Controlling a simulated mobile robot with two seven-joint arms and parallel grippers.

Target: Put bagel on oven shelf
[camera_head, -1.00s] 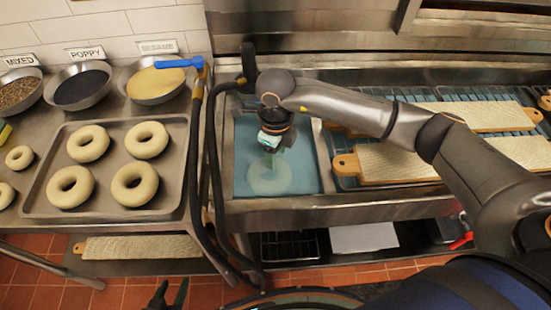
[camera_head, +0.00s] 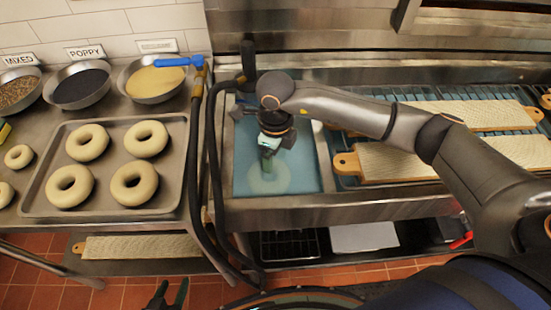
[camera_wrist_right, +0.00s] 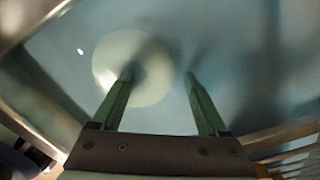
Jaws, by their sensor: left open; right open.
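A pale bagel (camera_head: 270,178) lies in the blue water of the kettle (camera_head: 310,128). My right gripper (camera_head: 268,165) is open and points down over it, hiding part of it. In the right wrist view the bagel (camera_wrist_right: 112,70) is pale and round, and its hole is not clear. There the right gripper (camera_wrist_right: 158,76) has one fingertip in front of the bagel and the other to its right. Contact or depth cannot be told. My left gripper (camera_head: 168,295) is open and empty at the bottom edge. No oven shelf is clearly identifiable.
A tray (camera_head: 110,210) with several bagels stands on the left counter, below seed bowls (camera_head: 83,88). Black hoses (camera_head: 210,150) run between counter and kettle. Boards (camera_head: 395,163) lie to the right of the kettle, under my right arm. A metal opening (camera_head: 480,22) is at top right.

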